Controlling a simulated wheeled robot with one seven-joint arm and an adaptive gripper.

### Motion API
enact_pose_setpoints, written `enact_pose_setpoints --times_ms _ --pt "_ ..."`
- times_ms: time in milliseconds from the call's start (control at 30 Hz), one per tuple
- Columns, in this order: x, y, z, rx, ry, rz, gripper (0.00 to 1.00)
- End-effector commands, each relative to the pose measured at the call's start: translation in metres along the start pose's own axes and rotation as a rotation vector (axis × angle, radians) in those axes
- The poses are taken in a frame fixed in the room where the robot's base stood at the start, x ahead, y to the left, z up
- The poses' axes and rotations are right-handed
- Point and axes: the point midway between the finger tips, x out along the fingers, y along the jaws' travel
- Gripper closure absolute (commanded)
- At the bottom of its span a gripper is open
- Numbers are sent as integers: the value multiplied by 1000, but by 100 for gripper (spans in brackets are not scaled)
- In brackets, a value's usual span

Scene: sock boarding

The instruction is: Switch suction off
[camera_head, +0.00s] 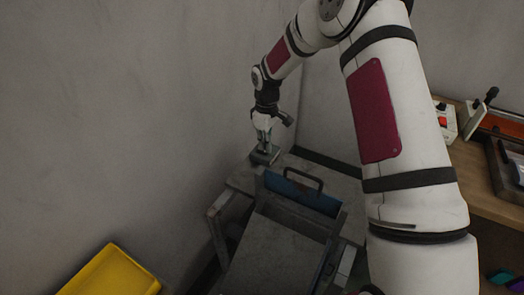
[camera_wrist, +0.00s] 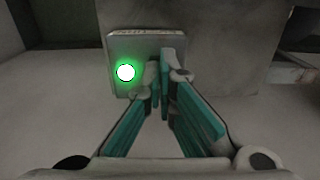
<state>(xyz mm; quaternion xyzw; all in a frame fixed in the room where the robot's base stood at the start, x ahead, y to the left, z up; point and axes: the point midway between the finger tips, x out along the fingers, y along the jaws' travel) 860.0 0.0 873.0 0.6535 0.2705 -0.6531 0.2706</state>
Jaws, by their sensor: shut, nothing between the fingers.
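A small grey switch box (camera_wrist: 138,44) with a glowing green round light (camera_wrist: 125,72) is in the wrist view, just beyond my fingertips. In the head view the box (camera_head: 266,157) sits on the back left corner of a grey table. My gripper (camera_wrist: 163,80) is shut and empty, its teal-padded fingers coming together at the box, right of the light. In the head view my gripper (camera_head: 264,146) points down directly over the box. The switch's lever cannot be told apart from the fingertips, and whether they touch it is unclear.
A grey bench unit with a blue panel (camera_head: 302,192) and a dark handle (camera_head: 303,179) stands in front of the box. Walls close off the left and back. A yellow bin (camera_head: 110,275) is at lower left. A wooden table (camera_head: 486,193) with equipment is at right.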

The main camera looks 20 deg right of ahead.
Motion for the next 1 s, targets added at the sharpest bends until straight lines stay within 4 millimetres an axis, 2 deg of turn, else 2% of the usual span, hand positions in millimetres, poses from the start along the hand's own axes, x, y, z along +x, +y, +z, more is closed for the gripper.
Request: enact_pose_setpoints --times_ms 767,1000 --pt "11 0 0 0 -1 -1 100" --pt "-1 0 0 0 0 0 100"
